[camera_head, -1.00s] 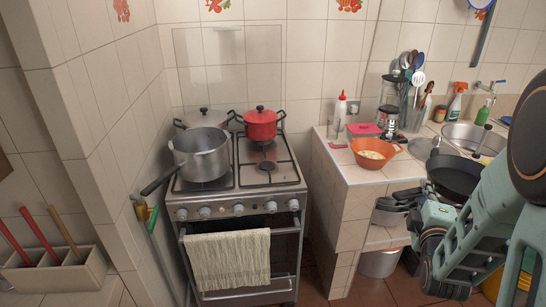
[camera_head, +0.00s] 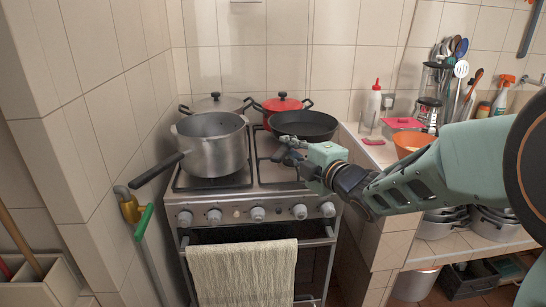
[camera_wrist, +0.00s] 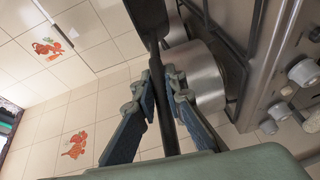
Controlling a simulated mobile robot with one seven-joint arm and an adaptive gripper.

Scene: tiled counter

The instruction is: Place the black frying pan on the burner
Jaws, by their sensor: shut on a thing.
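The black frying pan (camera_head: 304,124) is over the right side of the stove (camera_head: 257,200), level and in front of the red pot. My gripper (camera_head: 286,151) is shut on its handle, which shows between the fingers (camera_wrist: 160,85) in the wrist view (camera_wrist: 168,130). Part of the dark pan (camera_wrist: 148,18) is at the top there. The pan looks held above the right burners; I cannot tell whether it touches a grate. The pan and my gripper hide much of the right burner area.
A large grey saucepan (camera_head: 212,152) stands on the left burners, its handle pointing front left. A lidded grey pot (camera_head: 215,104) and a red pot (camera_head: 282,102) stand at the back. An orange bowl (camera_head: 412,140) is on the counter at right. A towel (camera_head: 243,275) hangs in front.

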